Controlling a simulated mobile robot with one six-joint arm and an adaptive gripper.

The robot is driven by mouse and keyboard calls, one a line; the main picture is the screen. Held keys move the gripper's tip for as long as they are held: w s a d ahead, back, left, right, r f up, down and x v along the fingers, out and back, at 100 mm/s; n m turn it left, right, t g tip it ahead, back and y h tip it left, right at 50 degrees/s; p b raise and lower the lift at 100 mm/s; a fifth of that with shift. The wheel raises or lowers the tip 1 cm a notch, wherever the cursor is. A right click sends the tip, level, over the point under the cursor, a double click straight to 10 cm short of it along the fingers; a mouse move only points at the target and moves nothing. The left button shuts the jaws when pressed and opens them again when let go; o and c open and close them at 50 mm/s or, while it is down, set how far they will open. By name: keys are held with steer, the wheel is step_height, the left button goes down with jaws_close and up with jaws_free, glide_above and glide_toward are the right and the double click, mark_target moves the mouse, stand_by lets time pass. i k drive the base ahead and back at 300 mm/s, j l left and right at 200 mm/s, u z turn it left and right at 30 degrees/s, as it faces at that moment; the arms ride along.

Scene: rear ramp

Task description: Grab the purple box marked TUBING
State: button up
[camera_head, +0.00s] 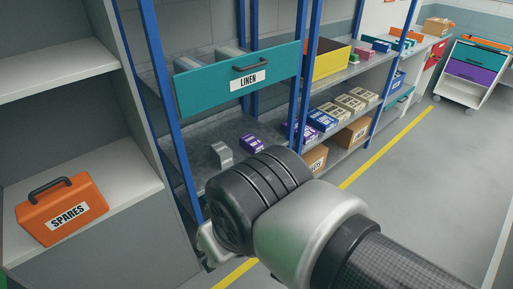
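A small purple box (252,144) with a pale label lies on the grey shelf below the teal LINEN drawer; its label is too small to read. Another purple box (298,132) sits further right, partly behind a blue rack post, next to blue boxes. I cannot tell which one is marked TUBING. My gripper (213,200) is in front of the shelf, left of and nearer than the first purple box. My dark wrist hides most of it; only grey metal parts show above and below. Its opening and anything between its fingers are hidden.
The LINEN drawer (237,80) juts out above the shelf. Blue posts (170,100) frame the rack. Blue boxes (322,120), pale boxes and brown cartons (352,133) stand to the right. An orange SPARES case (62,208) sits at left.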

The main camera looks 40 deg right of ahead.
mark_target(251, 143)
steer(key=i+l, duration=0.1)
steer(key=l, duration=0.25)
steer(key=i+l, duration=0.1)
steer(key=l, duration=0.25)
steer(key=i+l, duration=0.1)
steer(key=l, duration=0.3)
steer(key=i+l, duration=0.1)
steer(key=l, duration=0.25)
steer(key=z, duration=0.05)
